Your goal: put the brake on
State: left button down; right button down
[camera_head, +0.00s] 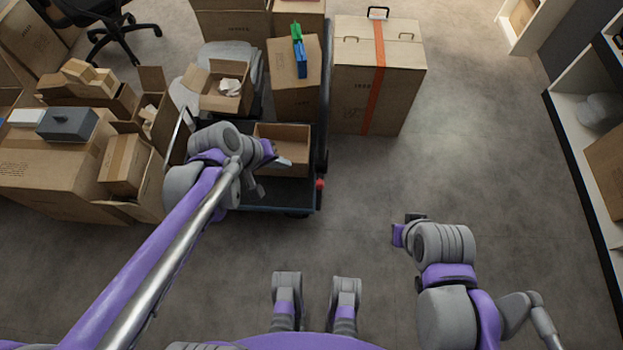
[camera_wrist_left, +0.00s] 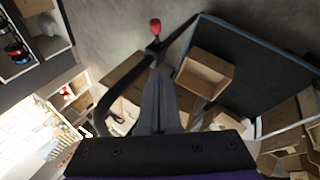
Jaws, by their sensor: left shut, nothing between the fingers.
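A dark cart (camera_head: 270,209) with a blue-grey edge stands left of centre in the head view. Its deck (camera_wrist_left: 255,75) also shows in the left wrist view. A red knob (camera_head: 320,184), the likely brake handle, sits on a short stem at the cart's near right corner. In the left wrist view the red knob (camera_wrist_left: 155,27) is beyond my fingertips and apart from them. My left gripper (camera_head: 284,162) is shut and empty over the cart, to the left of the knob. My right gripper (camera_head: 400,234) hangs over bare floor; its fingers are too unclear to read.
An open carton (camera_head: 296,163) sits on the cart under my left gripper. A dark upright bar (camera_head: 323,95) rises along the cart's right side. A tall carton with an orange strap (camera_head: 405,85) stands behind. Cartons crowd the left. Floor right of the cart is clear.

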pick_arm(q)
jog(key=shift+w+d+f, duration=0.25)
jog(key=shift+w+f, duration=0.2)
jog(key=b, duration=0.4)
send_near(318, 180)
jog(key=w+f, duration=0.3)
jog(key=w, duration=0.1)
jog(key=shift+s+d+f, duration=1)
jog(key=shift+d+f, duration=0.05)
jog(key=shift+d, duration=0.05)
